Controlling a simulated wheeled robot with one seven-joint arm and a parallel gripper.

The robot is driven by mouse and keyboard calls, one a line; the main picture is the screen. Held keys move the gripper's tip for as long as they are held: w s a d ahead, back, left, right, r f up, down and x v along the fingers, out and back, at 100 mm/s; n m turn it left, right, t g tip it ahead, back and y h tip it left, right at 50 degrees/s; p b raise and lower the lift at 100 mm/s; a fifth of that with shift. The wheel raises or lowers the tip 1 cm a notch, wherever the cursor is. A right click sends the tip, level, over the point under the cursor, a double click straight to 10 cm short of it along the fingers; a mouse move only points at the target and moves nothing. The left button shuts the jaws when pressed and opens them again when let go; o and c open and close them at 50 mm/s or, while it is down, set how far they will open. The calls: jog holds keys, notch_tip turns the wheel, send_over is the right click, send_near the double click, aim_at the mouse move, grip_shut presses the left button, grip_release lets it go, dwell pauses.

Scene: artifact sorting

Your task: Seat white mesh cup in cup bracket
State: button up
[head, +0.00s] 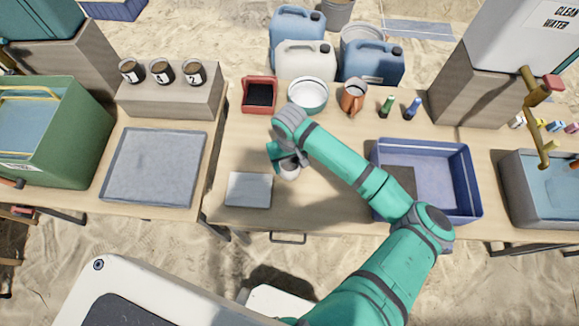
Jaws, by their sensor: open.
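A small whitish round object (290,173), which looks like the white mesh cup, is on or just above the middle table, right at my gripper. My gripper (284,164) is open and points down over it. The fingers and wrist hide part of the object, so I cannot tell whether it lies between the fingers or touches them. I cannot make out the cup bracket clearly; my arm covers part of the table behind.
A pale flat plate (249,189) lies left of my gripper. A blue tray (478,185) stands to the right. A red box (259,95), a white-green bowl (308,96), a copper jug (353,98) and two small bottles line the back. Bare table lies around the plate.

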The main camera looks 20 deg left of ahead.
jog(key=shift+w+f, duration=0.15)
jog(key=shift+f, duration=0.55)
jog(key=shift+d, duration=0.15)
jog(key=shift+c, duration=1.1)
jog(key=c, duration=0.6)
jog(key=shift+s+a, duration=0.2)
jog(key=shift+a, duration=0.05)
jog(key=shift+c, duration=0.2)
jog(key=shift+r, duration=0.55)
notch_tip(320, 180, up, 3)
jog(key=shift+s+f, duration=0.15)
jog(key=shift+f, duration=0.05)
jog(key=s+a+r, duration=0.4)
jog(key=s+r, duration=0.5)
jog(key=s, duration=0.3)
jog(key=shift+s+a+r, duration=0.2)
jog(key=shift+s, duration=0.15)
